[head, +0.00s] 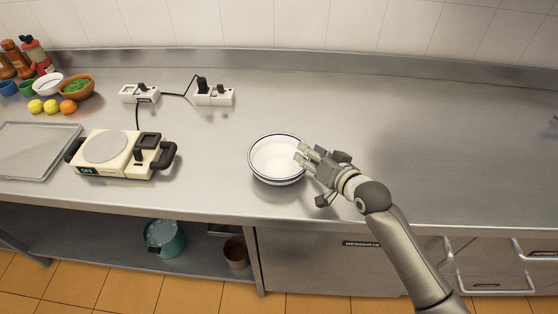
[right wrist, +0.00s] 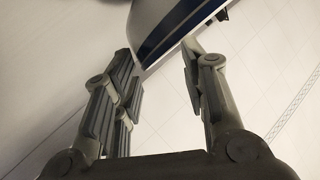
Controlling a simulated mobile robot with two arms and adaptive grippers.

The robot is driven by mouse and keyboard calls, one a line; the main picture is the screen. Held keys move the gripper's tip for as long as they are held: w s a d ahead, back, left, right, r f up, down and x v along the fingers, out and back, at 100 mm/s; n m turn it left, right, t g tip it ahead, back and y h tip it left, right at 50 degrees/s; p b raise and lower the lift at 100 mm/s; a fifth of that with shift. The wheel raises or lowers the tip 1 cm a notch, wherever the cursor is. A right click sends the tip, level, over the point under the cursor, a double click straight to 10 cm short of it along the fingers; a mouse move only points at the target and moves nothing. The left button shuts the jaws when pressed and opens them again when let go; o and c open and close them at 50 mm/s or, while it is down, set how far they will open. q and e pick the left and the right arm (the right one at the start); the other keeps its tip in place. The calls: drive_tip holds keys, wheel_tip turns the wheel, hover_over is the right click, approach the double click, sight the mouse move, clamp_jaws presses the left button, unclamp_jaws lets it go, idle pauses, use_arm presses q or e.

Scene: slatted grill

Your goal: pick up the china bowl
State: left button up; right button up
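The china bowl (head: 277,158) is white with a dark blue line around its rim. It stands upright on the steel counter near its front edge, in the middle of the head view. My right gripper (head: 305,154) is at the bowl's right side, with its fingertips over the right rim. In the right wrist view, the bowl's blue-banded edge (right wrist: 172,25) shows at the top, at the tips of the spread fingers. The fingers (right wrist: 158,68) are apart, with a clear gap between them. I cannot tell whether either finger touches the bowl. My left gripper is not in view.
A cream hot plate (head: 105,147) and a metal tray (head: 35,150) are to the left. Lemons, bowls and bottles stand at the back left. Power strips (head: 214,96) lie behind the bowl.

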sight(297, 143)
drive_tip(key=shift+w+a+f, duration=0.2)
drive_tip(key=shift+w+a, duration=0.1)
drive_tip(key=shift+w, duration=0.15)
drive_tip(key=shift+w+a+p, duration=0.2)
drive_tip(key=shift+w+p, duration=0.1)
drive_tip(key=shift+w, duration=0.15)
drive_tip(key=x, duration=0.3)
drive_tip(key=shift+d+p, duration=0.2)
drive_tip(key=shift+p, duration=0.1)
drive_tip(key=shift+w+a+f, duration=0.3)
drive_tip(key=shift+w+a, duration=0.05)
drive_tip(key=shift+w, duration=0.1)
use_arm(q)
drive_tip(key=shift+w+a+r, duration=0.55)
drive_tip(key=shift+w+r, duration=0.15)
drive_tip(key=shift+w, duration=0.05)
use_arm(e)
drive_tip(key=shift+c, duration=0.6)
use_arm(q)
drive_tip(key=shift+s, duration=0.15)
use_arm(e)
clamp_jaws()
